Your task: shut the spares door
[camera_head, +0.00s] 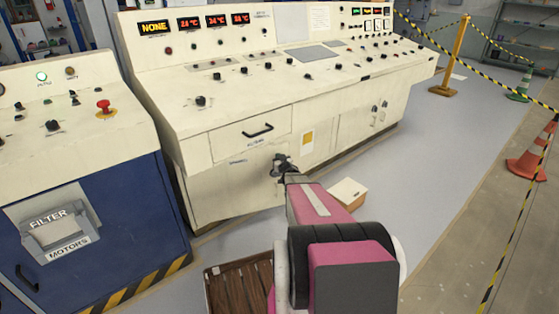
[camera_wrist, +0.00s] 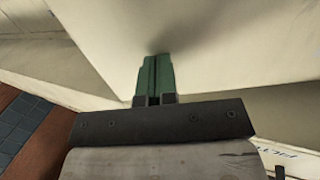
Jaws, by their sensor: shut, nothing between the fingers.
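The spares door appears to be the cream panel (camera_head: 232,190) low on the console, under the drawer. Small blue lettering on it is too small to read surely. It looks to stand at a slight angle to the console front, but I cannot tell how far open it is. My gripper (camera_head: 281,163) is at the panel's upper right side and hides part of it. In the wrist view the green fingers (camera_wrist: 154,68) are shut and empty, close against a broad cream surface (camera_wrist: 215,40); I cannot tell whether they touch it.
The drawer with a black handle (camera_head: 258,130) is above the panel. A blue filter motors cabinet (camera_head: 95,220) stands left. A small cream box (camera_head: 346,192) and a brown slatted pallet (camera_head: 238,288) are on the floor.

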